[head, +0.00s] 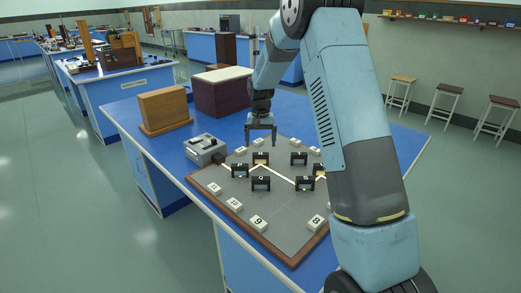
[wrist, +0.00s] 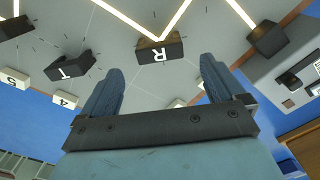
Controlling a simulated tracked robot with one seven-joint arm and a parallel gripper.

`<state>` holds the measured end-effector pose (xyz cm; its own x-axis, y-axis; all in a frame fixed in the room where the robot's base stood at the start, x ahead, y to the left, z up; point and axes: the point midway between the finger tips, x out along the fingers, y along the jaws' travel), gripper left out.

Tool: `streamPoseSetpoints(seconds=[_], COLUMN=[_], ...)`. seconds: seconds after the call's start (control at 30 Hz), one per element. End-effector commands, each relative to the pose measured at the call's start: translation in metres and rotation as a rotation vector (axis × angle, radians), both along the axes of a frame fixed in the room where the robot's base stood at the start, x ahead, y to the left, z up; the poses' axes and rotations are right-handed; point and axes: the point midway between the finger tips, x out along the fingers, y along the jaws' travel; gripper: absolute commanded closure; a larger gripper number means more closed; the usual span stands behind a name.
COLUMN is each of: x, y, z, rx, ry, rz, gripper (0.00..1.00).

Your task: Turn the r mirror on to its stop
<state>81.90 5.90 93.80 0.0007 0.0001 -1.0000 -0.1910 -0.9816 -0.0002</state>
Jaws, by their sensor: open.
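The r mirror (wrist: 160,50) is a small black block with a white R on its face, and a bright beam bends at it. In the wrist view it lies ahead of my gripper (wrist: 158,80), roughly between the fingertips in the picture. The fingers are apart, with nothing between them and no visible contact with the mirror. In the head view my gripper (head: 261,143) hangs open, pointing down, above the far part of the board, over the black block I take for the r mirror (head: 261,158). Its letter is too small to read there.
The T mirror (wrist: 72,66) stands beside it. Other black mirrors (head: 261,183) and numbered tiles (head: 258,222) stand on the grey board (head: 290,240). A grey beam source (head: 205,148) sits at its left. A wooden block (head: 164,110) and a dark box (head: 222,95) stand behind.

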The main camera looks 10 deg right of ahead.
Motion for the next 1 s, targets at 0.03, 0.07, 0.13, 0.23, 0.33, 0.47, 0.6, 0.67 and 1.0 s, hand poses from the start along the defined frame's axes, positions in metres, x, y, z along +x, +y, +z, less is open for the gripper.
streamPoseSetpoints(seconds=[0.03,0.07,0.13,0.23,0.33,0.47,0.6,0.67,1.0], x=[0.001,0.001,0.001,0.001,0.001,0.001,0.0,0.0,-0.001], y=[0.0,0.0,0.0,0.0,0.0,0.0,0.0,0.0,0.0], z=[0.012,0.018,0.032,0.05,0.065,0.079,0.086,0.087,0.09], rx=[0.0,0.0,0.0,0.0,0.0,0.0,0.0,0.0,0.0], ry=[-0.004,-0.003,-0.004,-0.003,-0.003,-0.002,0.0,0.0,-0.003], rz=[0.0,0.0,0.0,0.0,0.0,0.0,0.0,0.0,0.001], gripper=[0.04,0.04,0.04,0.04,0.04,0.04,0.04,0.04,0.04])
